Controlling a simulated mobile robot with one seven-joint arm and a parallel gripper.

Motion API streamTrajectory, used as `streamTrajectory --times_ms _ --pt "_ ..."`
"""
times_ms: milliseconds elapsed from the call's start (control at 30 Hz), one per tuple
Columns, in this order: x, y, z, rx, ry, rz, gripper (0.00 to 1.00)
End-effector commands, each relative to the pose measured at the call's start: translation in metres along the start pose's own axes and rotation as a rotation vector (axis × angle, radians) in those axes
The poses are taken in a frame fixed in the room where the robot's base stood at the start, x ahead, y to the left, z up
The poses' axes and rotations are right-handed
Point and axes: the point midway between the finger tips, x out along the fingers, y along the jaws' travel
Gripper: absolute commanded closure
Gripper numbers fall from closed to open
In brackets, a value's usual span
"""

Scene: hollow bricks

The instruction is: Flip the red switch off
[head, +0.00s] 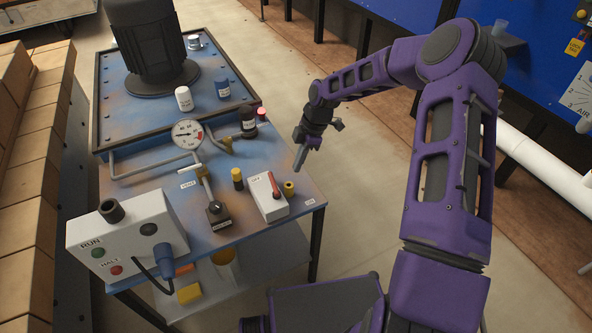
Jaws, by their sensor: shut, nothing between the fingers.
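The red switch is a red lever (274,184) on a small white box (262,204) near the right front corner of the blue table. The lever slants up and to the left from a dark pivot. A small label at the box's far end seems to read OFF; a label on the table to its right seems to read ON. My gripper (299,167) is shut and empty. It hangs in the air, above and to the right of the box, pointing down and apart from the lever.
Close to the box stand a yellow-and-black knob (237,179), a short yellow cylinder (289,188) and a lever on a dark base (218,214). A white RUN/HALT box (128,245) stands at front left. A pressure gauge (187,134) and bottles are farther back. Open floor lies right of the table.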

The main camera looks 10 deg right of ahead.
Motion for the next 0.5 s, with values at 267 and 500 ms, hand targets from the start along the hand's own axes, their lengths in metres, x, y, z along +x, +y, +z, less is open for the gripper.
streamTrajectory --times_ms 267,500 --pt "-0.053 0.001 -0.001 -0.002 0.0 0.001 1.0" --pt "-0.067 0.0 -0.001 -0.003 0.002 -0.002 1.0"
